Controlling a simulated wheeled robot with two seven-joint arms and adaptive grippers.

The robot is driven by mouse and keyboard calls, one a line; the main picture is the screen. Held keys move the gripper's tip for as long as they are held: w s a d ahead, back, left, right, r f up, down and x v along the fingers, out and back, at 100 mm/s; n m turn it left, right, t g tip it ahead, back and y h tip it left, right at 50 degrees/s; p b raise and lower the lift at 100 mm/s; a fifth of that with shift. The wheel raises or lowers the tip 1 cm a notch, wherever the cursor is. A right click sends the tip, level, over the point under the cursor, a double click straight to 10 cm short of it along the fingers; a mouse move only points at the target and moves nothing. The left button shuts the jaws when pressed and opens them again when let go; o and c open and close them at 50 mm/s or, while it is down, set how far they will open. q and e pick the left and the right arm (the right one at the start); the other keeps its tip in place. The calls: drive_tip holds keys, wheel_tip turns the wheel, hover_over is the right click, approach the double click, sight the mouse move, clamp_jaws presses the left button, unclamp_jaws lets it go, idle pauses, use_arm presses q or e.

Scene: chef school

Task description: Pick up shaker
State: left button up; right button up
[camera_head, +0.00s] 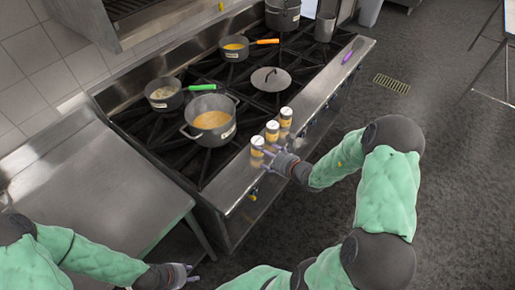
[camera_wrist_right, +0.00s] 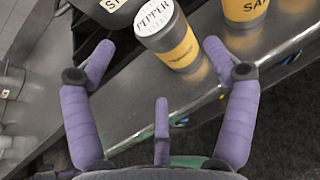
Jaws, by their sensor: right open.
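Three shakers with white tops and orange-yellow bands stand in a row on the stove's steel front ledge: a near one (camera_head: 257,147), a middle one (camera_head: 272,131) and a far one (camera_head: 286,117). My right gripper (camera_head: 276,157) is open beside the near shaker. In the right wrist view, a shaker labelled PEPPER (camera_wrist_right: 178,45) stands upright ahead, between the spread purple fingers and beyond their tips. A second shaker, its label partly cut off (camera_wrist_right: 245,10), stands to its right. My left gripper (camera_head: 186,274) is low in the head view, away from the shakers; its finger opening is unclear.
A large soup pot (camera_head: 187,131) stands on the stove just behind the shakers. Smaller pans, a lid (camera_head: 270,79) and a purple-handled utensil (camera_head: 347,57) are farther off. A bare steel counter (camera_head: 90,185) is at left. Open floor (camera_head: 450,150) lies right.

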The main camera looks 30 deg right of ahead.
sight(258, 158)
drive_tip(key=shift+b+x, duration=0.35)
drive_tip(key=shift+x, duration=2.45)
drive_tip(key=shift+d, duration=0.1)
drive_tip(key=c, duration=1.1)
